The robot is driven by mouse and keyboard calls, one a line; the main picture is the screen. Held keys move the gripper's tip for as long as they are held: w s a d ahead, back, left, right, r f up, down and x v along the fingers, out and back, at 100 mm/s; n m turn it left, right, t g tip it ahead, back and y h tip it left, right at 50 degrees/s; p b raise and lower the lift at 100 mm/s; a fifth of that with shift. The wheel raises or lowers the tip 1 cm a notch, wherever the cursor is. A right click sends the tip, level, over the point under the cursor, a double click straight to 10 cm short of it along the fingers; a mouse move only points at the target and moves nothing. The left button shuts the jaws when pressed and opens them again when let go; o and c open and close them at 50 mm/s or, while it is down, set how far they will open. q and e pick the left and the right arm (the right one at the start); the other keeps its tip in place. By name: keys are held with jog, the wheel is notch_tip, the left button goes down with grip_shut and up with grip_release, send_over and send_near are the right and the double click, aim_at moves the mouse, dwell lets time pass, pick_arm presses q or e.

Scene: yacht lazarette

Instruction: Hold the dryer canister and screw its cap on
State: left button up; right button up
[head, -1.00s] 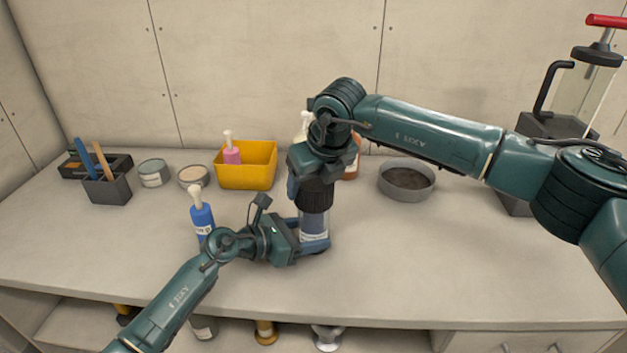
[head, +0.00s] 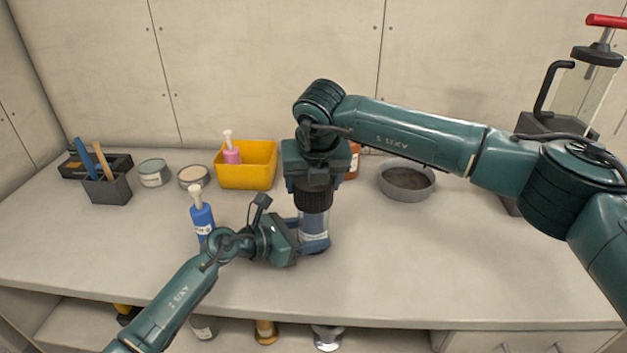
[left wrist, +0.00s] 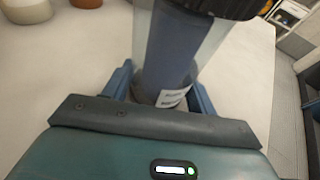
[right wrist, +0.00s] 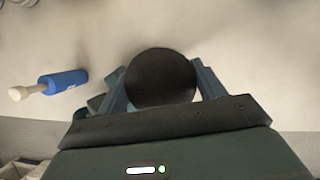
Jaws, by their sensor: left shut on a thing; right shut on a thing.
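The dryer canister (head: 315,224) stands upright on the bench, a clear cylinder with blue-grey contents and a pale label. My left gripper (head: 316,243) is shut around its lower part; the left wrist view shows the canister (left wrist: 168,60) between the fingers. The black ribbed cap (head: 314,196) sits at the top of the canister. My right gripper (head: 313,185) comes down from above and is shut on the cap, whose round dark top (right wrist: 160,78) lies between the fingers in the right wrist view. Whether the threads are engaged cannot be seen.
A blue pump bottle (head: 202,218) stands close to my left arm. Behind are a yellow bin (head: 262,170), two tins and a dark tool holder (head: 107,189). A grey round dish (head: 407,192) is to the right. The right front bench is clear.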

jog(key=o, duration=1.2)
jog(key=shift+o, duration=0.2)
jog(key=v, duration=1.2)
pick_arm(q)
jog(key=o, duration=1.5)
jog(key=shift+c, duration=0.2)
jog(key=shift+s+a, duration=0.1)
jog(key=shift+a, duration=0.05)
